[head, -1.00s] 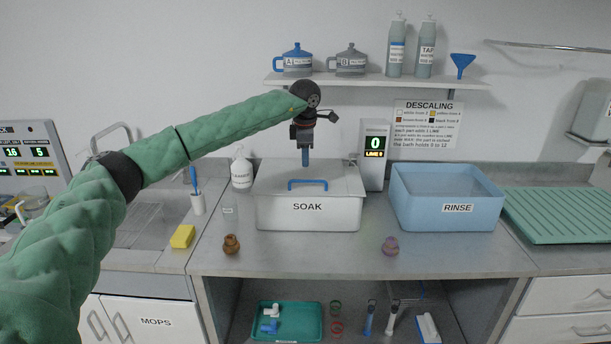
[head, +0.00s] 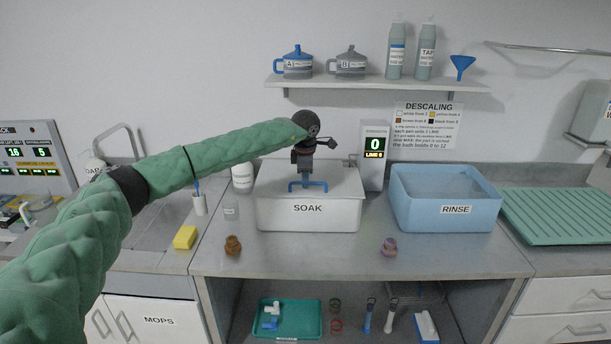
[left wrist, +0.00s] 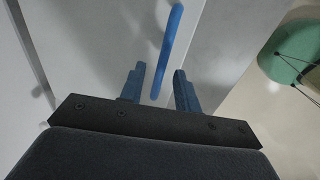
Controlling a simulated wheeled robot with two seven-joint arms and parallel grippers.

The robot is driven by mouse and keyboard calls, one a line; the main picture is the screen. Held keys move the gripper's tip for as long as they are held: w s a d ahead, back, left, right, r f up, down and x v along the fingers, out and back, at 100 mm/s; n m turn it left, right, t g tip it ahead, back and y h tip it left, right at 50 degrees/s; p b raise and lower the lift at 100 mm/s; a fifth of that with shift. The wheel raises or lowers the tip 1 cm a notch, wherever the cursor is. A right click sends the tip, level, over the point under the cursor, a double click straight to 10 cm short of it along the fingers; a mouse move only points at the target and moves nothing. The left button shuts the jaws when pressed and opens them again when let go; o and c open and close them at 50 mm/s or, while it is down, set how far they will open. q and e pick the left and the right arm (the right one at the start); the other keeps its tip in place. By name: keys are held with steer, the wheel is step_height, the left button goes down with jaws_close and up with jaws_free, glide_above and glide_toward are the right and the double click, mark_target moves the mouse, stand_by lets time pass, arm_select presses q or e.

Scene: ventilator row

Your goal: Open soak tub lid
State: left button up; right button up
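The white soak tub (head: 280,214) labelled SOAK stands on the counter with its lid (head: 342,179) shut. A blue bar handle (head: 321,186) is on the lid. My left gripper (head: 306,180) points down over the handle in the head view. In the left wrist view, its two blue fingers (left wrist: 159,88) are apart, with the handle (left wrist: 168,45) showing in the gap between them. I cannot tell whether either finger touches it. My right gripper is in neither view.
The blue rinse tub (head: 405,210) and a lime display (head: 374,160) stand to the right. A brown pot (head: 232,245) and a purple pot (head: 389,246) stand in front. A shelf (head: 380,82) with jugs and bottles hangs above. The counter front is mostly clear.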

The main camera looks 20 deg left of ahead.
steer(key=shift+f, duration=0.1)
arm_select(q)
jaws_close()
steer(key=shift+r, duration=0.1)
